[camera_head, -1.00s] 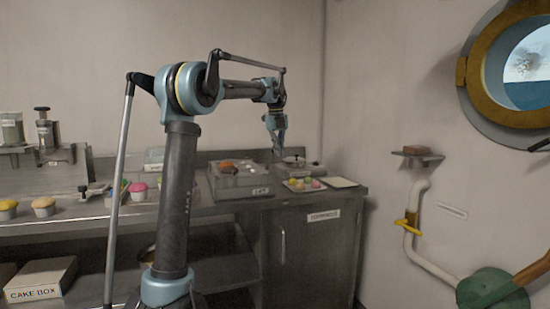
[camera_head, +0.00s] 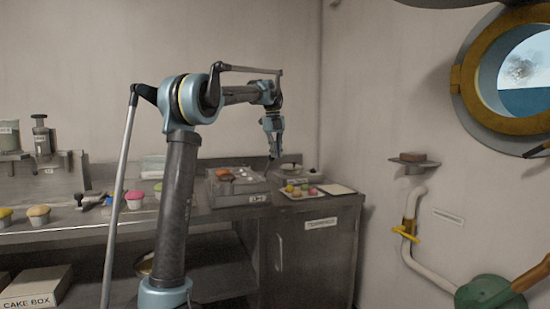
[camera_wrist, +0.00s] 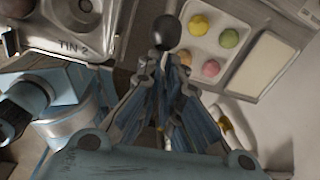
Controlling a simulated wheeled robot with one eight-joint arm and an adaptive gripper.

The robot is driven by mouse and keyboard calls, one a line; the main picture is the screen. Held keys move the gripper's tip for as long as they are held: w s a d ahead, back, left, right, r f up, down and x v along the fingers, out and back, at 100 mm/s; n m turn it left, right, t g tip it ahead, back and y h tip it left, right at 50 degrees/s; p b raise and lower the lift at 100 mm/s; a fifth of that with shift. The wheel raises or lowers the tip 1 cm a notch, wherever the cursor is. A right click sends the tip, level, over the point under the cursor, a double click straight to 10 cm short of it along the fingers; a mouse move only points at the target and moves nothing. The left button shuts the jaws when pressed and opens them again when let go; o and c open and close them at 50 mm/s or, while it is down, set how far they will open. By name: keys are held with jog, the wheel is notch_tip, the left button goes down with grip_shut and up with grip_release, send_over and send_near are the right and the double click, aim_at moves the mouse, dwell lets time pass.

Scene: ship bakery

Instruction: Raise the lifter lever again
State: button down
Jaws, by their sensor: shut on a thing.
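The lifter lever (camera_wrist: 166,32) shows in the wrist view as a round black knob just ahead of my fingertips. My gripper (camera_wrist: 167,60) is shut on the lever below this knob; the fingers hide most of its shaft. In the head view my gripper (camera_head: 273,154) points down over the back of the counter, between a steel box (camera_head: 237,196) and a macaron tray. The lever is too small there to make out, so its angle is unclear.
The tray (camera_wrist: 225,50) holds several coloured macarons beside a pale board (camera_wrist: 264,63). A steel unit marked TIN 2 (camera_wrist: 68,48) lies left of the knob. Cupcakes (camera_head: 39,215) stand on the left counter. A wall shelf (camera_head: 413,166) and yellow-handled pipe (camera_head: 409,234) are at the right.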

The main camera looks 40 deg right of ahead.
notch_tip(320, 180, up, 8)
jog(key=a, duration=0.1)
jog(key=shift+w+r, duration=0.15)
jog(key=shift+r, duration=0.1)
jog(key=shift+a, duration=0.1)
dwell(0.4)
